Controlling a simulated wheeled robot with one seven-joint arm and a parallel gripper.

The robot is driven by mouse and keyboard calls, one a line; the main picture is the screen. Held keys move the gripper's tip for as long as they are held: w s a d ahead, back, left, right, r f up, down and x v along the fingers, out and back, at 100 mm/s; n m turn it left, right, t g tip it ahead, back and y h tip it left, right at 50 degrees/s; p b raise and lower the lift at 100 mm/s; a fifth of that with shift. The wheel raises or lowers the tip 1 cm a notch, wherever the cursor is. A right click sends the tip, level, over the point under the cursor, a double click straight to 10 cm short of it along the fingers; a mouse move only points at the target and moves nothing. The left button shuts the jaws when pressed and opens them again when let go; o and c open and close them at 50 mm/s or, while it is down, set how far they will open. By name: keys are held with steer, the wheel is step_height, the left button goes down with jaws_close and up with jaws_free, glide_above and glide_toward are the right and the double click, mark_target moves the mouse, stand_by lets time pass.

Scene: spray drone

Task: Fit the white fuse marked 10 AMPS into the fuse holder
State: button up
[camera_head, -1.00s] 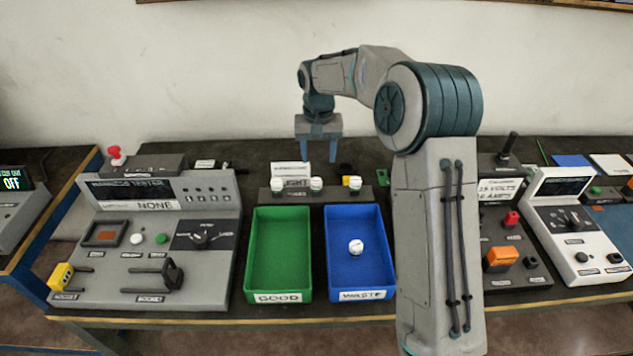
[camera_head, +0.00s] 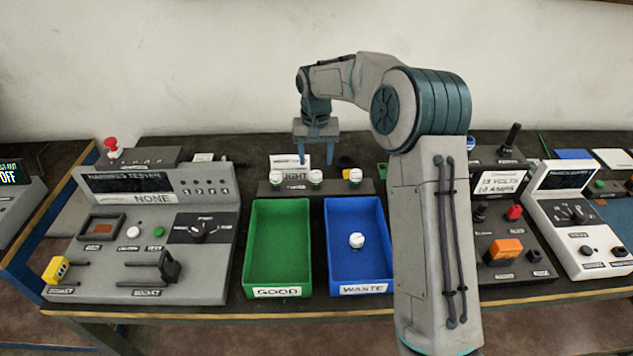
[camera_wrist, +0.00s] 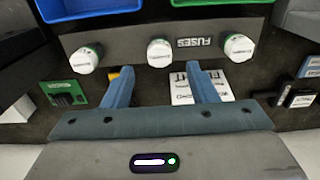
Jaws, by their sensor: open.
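Three white, capped fuses stand in a row on a grey rack (camera_head: 267,188) marked FUSES: a left one (camera_head: 276,175), a middle one (camera_head: 316,177) and a right one (camera_head: 355,176). The wrist view shows them upside down, with the middle fuse (camera_wrist: 160,52) between and just beyond my fingertips. My gripper (camera_head: 316,158) is open and empty, behind and above the rack; its two fingers also show in the wrist view (camera_wrist: 160,72). Another white fuse (camera_head: 357,241) lies in the blue tray. I cannot read any fuse's rating or pick out the fuse holder for certain.
A green GOOD tray (camera_head: 249,240) and blue WASTE tray (camera_head: 331,250) stand before the rack. A grey tester (camera_head: 100,256) is at left. A unit labelled 13 VOLTS 10 AMPS (camera_head: 497,184) is at right. A white label card (camera_wrist: 180,90) and green board (camera_wrist: 63,94) lie behind the rack.

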mark_target(316, 173)
step_height(316, 173, down, 6)
steer(key=b, duration=0.3)
steer(key=shift+r, duration=0.1)
stand_by(1.1)
jaws_close()
steer(key=shift+r+p, duration=0.2)
steer(key=shift+p, duration=0.15)
steer(key=shift+r+p, duration=2)
steer(key=shift+r, duration=0.85)
steer(key=shift+f, duration=0.1)
